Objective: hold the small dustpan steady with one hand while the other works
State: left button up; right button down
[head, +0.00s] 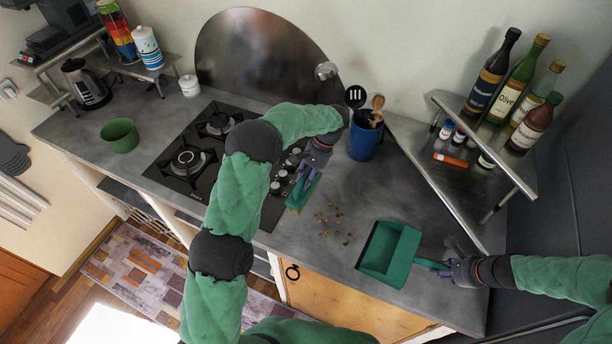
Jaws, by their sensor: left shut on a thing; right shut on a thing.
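A green dustpan (389,254) lies on the grey counter near its front edge, its open mouth facing left. My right gripper (452,270) is shut on the dustpan's handle, on the pan's right side. My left gripper (314,161) is shut on a small green brush (303,190) with tan bristles, at the right edge of the hob. Several brown crumbs (335,222) lie scattered on the counter between the brush and the dustpan. The brush is apart from the crumbs and from the pan.
A blue utensil crock (364,141) stands behind the crumbs. A metal corner shelf (470,165) with several bottles stands at the right. The black gas hob (185,160) and a green bowl (120,136) are at left. The counter around the crumbs is clear.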

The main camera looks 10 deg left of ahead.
pick_arm(q)
jog(key=shift+r, duration=1.4)
notch_tip(320, 180, down, 8)
jog(key=shift+r, duration=0.1)
jog(key=s+d, duration=0.4)
jog(key=d, duration=0.2)
jog(key=s+d, duration=0.4)
jog(key=d, duration=0.3)
jog(key=s+d, duration=0.4)
jog(key=d, duration=0.2)
jog(key=shift+s+d, duration=0.25)
jog(key=shift+s, duration=0.15)
grip_shut()
jog(key=shift+s+d+r, duration=0.15)
jog(key=shift+d, duration=0.15)
notch_tip(320, 180, up, 8)
jog(key=shift+a, duration=0.1)
